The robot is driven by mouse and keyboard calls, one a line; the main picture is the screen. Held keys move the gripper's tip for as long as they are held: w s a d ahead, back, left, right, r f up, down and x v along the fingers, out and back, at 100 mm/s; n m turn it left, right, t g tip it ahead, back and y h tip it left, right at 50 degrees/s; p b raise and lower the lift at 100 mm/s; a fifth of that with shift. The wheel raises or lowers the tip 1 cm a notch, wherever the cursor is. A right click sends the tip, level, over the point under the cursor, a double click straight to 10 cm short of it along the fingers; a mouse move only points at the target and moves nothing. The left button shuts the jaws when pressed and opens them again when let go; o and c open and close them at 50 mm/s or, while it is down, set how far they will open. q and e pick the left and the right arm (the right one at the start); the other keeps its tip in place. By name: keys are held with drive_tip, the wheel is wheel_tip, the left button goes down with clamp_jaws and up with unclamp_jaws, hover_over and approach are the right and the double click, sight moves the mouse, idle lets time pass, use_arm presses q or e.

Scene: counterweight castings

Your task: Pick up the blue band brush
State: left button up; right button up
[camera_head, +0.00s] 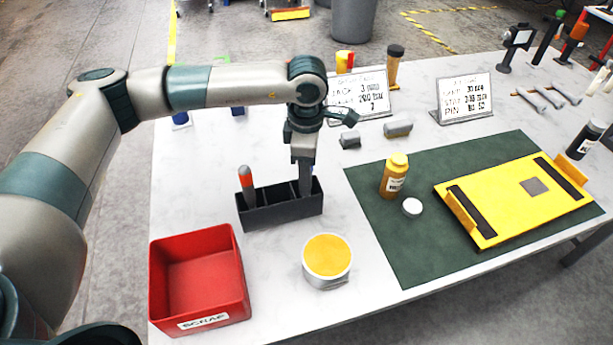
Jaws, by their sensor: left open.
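A dark caddy (281,214) with slots stands on the white table, left of the middle. A brush-like tool (246,187) with an orange-red top and grey lower part stands upright in its left slot. My left gripper (305,186) is open and points down at the caddy's right part, its fingertips at or inside the right slot. I cannot tell whether anything is between the fingers. No blue band shows clearly on any brush. Small blue items (181,120) at the table's back left are partly hidden behind my left arm. My right gripper is out of view.
A red bin (199,239) and a tin with yellow contents (327,257) stand in front of the caddy. A green mat (420,252) to the right bears a yellow plate (500,205), an ochre bottle (394,176) and a white cap (412,207). Signs (466,98) stand behind.

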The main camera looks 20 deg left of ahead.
use_arm(q)
drive_tip(key=shift+c, duration=0.5)
clamp_jaws()
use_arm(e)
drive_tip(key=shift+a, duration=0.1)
